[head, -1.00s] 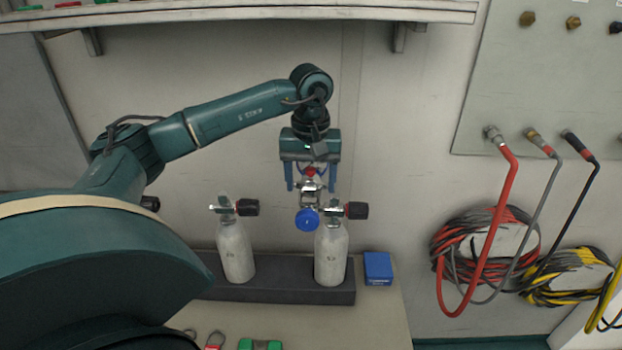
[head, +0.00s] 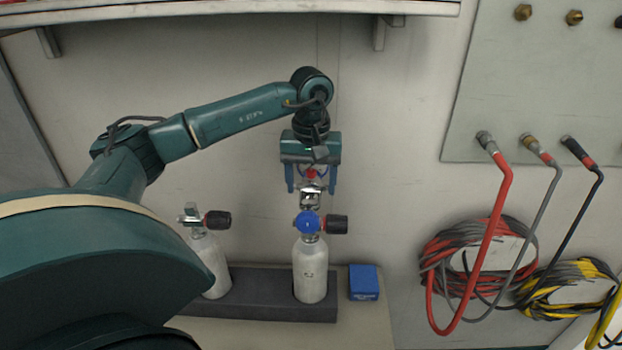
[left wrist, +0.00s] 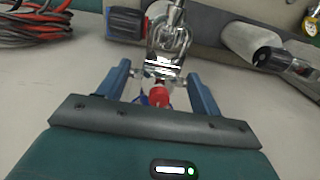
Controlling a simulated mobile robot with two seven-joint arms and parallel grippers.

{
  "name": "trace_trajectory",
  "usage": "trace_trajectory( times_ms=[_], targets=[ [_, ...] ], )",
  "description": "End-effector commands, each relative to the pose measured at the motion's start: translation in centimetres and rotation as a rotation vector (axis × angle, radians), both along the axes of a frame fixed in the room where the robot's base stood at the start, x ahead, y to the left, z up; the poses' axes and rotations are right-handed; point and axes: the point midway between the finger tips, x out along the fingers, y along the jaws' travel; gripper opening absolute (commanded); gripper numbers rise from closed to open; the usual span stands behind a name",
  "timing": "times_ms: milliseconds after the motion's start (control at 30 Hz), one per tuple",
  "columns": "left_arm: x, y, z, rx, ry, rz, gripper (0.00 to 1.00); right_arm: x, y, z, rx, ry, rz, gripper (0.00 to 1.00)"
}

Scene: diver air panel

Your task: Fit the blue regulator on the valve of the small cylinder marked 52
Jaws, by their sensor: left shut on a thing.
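My left gripper (head: 311,188) is shut on the regulator, whose blue round body (head: 308,222) hangs below the fingers. In the left wrist view, the left gripper (left wrist: 159,82) has the regulator's red knob (left wrist: 159,97) between its fingers and its metal yoke (left wrist: 168,40) beyond. The regulator overlaps the valve of the right-hand small cylinder (head: 310,272), beside its black handwheel (head: 337,224). I cannot tell whether the yoke is around the valve or in front of it. The cylinder's mark is too small to read. My right gripper is not in view.
Another small cylinder (head: 211,268) with a valve stands to the left in the same dark stand (head: 255,294). A blue box (head: 363,282) lies right of the stand. Coiled hoses (head: 478,265) hang from the wall panel at right. A shelf (head: 220,9) runs above.

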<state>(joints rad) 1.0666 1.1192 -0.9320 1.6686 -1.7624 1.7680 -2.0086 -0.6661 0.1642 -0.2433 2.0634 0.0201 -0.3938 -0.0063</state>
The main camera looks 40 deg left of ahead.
Motion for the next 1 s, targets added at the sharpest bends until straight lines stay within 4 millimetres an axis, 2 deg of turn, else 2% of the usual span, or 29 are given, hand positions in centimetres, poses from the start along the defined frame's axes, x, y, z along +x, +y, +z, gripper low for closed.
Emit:
trace_trajectory(
  times_ms=[367, 1000],
  targets=[
    [0.0, 0.0, -0.1, 0.000, -0.003, 0.000, 0.22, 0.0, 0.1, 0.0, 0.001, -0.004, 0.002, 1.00],
    [0.1, 0.0, -1.8, -0.001, -0.003, 0.000, 0.22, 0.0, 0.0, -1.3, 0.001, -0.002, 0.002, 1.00]
  ],
)
